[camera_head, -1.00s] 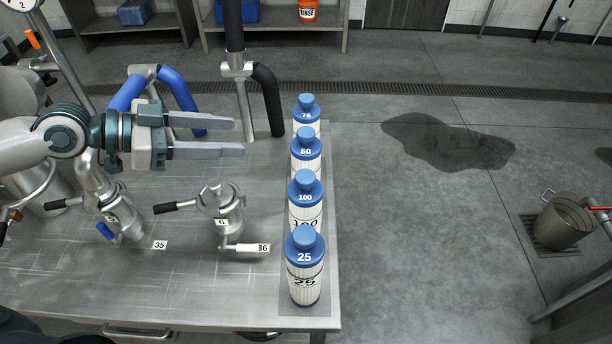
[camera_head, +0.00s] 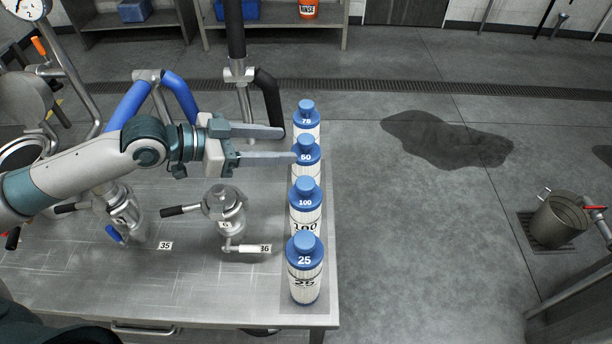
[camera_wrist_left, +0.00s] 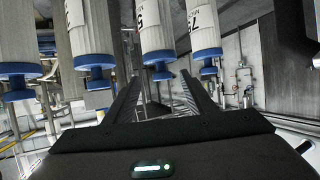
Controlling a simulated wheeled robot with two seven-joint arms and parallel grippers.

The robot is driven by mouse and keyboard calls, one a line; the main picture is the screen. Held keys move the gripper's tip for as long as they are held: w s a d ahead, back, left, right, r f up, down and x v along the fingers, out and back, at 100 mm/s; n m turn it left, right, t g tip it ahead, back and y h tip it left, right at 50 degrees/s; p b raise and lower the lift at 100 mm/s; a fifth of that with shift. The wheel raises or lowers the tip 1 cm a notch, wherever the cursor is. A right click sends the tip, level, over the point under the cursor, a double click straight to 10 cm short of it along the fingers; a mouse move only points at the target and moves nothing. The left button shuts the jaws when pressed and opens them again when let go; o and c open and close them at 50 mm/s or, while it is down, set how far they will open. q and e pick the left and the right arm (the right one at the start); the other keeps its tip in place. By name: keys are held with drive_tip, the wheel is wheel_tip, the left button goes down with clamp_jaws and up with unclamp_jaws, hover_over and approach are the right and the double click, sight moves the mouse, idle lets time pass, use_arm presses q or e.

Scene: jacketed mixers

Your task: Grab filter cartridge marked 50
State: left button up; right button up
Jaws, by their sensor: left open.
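The filter cartridge marked 50 (camera_head: 305,173) is white with a blue cap and stands upright, second from the back in a row on the table's right edge. My left gripper (camera_head: 288,144) is open and level, its fingers pointing right at the cap of that cartridge. The lower finger's tip overlaps the cap's left edge in the head view; contact cannot be told. In the left wrist view, which is upside down, the cartridge marked 50 (camera_wrist_left: 156,30) hangs between the lines of the two open fingers (camera_wrist_left: 158,85). My right gripper is not in view.
Cartridges marked 75 (camera_head: 306,121), 100 (camera_head: 305,214) and 25 (camera_head: 304,277) stand close beside it in the same row. Metal valve fittings (camera_head: 224,208) and blue-handled pipework (camera_head: 180,95) stand on the metal table (camera_head: 190,290). The floor to the right is open, with a dark wet patch (camera_head: 445,140).

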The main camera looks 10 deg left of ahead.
sight(298, 142)
use_arm(q)
drive_tip(key=shift+x, duration=1)
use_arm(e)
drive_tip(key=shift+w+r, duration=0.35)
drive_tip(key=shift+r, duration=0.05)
use_arm(q)
drive_tip(key=shift+d, duration=0.1)
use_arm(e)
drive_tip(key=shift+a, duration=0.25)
use_arm(q)
drive_tip(key=shift+w+d+p, duration=0.6)
drive_tip(key=shift+d+p, duration=0.05)
drive_tip(key=shift+p, duration=0.3)
drive_tip(key=shift+p+x, duration=0.55)
drive_tip(key=shift+x, duration=0.45)
drive_tip(key=shift+w+d+f, duration=0.35)
drive_tip(key=shift+d+f, duration=0.05)
drive_tip(key=shift+d, duration=0.1)
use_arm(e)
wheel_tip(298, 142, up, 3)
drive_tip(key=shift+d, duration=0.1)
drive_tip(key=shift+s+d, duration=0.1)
